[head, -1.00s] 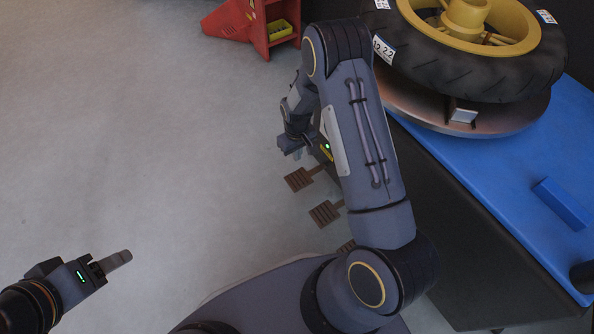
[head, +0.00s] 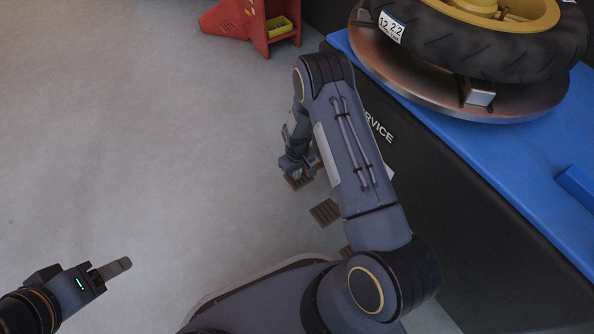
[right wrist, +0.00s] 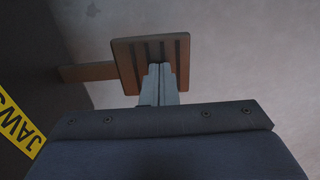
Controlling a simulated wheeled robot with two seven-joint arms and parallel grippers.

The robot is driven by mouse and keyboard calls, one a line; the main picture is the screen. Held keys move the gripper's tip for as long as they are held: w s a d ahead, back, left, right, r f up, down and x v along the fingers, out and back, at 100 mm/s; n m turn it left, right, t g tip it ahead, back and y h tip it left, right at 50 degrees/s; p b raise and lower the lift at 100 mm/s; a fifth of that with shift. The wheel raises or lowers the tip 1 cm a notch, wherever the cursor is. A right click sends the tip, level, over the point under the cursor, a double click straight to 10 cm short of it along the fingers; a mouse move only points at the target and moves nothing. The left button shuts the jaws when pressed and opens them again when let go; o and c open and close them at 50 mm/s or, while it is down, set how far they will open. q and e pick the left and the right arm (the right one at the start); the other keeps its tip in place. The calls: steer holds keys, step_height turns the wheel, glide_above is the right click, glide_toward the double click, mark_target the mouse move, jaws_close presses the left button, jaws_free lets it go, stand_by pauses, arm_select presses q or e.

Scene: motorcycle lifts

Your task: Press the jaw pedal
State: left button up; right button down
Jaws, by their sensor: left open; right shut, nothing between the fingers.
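The jaw pedal (right wrist: 150,60) is a brown ribbed plate on a flat arm in the right wrist view, near a yellow label reading JAWS (right wrist: 20,125). In the head view it is the farthest pedal (head: 293,183), partly hidden by my right gripper (head: 300,173). My right gripper is shut and empty. Its fingertips (right wrist: 160,72) overlap the pedal plate in the right wrist view; I cannot tell whether they touch it. My left gripper (head: 122,266) is open, empty and far from the pedals, at the lower left.
A second pedal (head: 325,212) lies nearer, and a third (head: 346,251) is partly hidden by my arm. The dark machine body (head: 440,190) with a blue top (head: 540,150) carries a wheel (head: 450,45). The floor at left is clear.

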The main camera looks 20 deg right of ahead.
steer(key=shift+a+f, duration=0.1)
steer(key=shift+f, duration=0.25)
step_height(320, 180, down, 3)
steer(key=shift+a+f+h+b, duration=0.1)
steer(key=shift+h+b, duration=0.7)
steer(key=shift+b, duration=0.05)
steer(key=shift+s+f, duration=0.1)
steer(key=shift+f, duration=0.15)
steer(key=shift+a+r+p, duration=0.1)
steer(key=shift+r+p, duration=0.3)
steer(key=shift+r, duration=0.1)
step_height(320, 180, up, 13)
steer(key=a+p, duration=0.3)
steer(key=p, duration=0.3)
steer(key=shift+r, duration=0.2)
steer(key=shift+s, duration=0.1)
